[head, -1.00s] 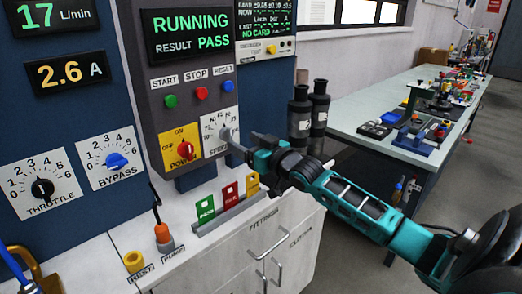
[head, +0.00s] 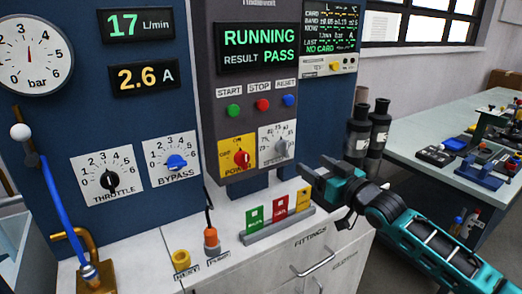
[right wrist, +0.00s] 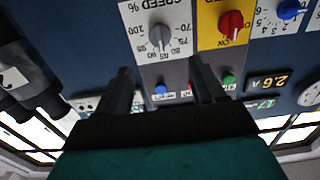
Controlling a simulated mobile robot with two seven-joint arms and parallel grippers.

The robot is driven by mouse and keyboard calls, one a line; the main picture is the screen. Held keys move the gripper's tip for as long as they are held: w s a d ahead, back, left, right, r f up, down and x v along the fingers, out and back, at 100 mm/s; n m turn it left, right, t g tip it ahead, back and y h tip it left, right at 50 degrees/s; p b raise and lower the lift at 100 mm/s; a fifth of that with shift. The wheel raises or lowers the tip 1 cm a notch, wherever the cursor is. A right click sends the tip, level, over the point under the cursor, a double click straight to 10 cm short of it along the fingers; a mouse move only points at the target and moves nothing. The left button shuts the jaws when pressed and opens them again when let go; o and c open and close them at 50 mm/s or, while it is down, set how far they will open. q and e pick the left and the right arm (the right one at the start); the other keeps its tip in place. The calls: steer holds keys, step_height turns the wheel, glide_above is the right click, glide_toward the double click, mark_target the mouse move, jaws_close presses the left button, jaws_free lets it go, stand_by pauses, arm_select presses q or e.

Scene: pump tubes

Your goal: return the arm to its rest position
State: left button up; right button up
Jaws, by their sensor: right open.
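My right gripper (head: 316,168) is open and empty in the head view, in front of the panel, to the lower right of the grey speed knob (head: 281,148). It is apart from the knob. The right wrist view, which shows the panel upside down, has both fingers of the gripper (right wrist: 163,78) spread with nothing between them. The speed knob (right wrist: 160,37) lies beyond the fingertips there. My left gripper is not in view.
The red power switch (head: 241,158) sits left of the speed knob. Green, red and yellow cards (head: 279,207) stand in a rack on the counter below the gripper. Two black cylinders (head: 367,130) stand behind it. A workbench (head: 415,110) with several parts is at the right.

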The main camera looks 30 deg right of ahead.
steer(key=s+a+f+g, duration=0.2)
steer(key=s+a+f, duration=0.15)
steer(key=f, duration=0.45)
steer(key=s+a+f+g, duration=0.1)
steer(key=s+a+f, duration=0.2)
steer(key=a+f, duration=0.35)
steer(key=s+a+f+n+g, duration=0.1)
steer(key=s+a+f+g, duration=0.3)
steer(key=s+a+f, duration=0.9)
steer(key=shift+s+f+n+y, duration=0.2)
steer(key=shift+s+n+y, duration=0.2)
steer(key=shift+s, duration=0.5)
stand_by(1.7)
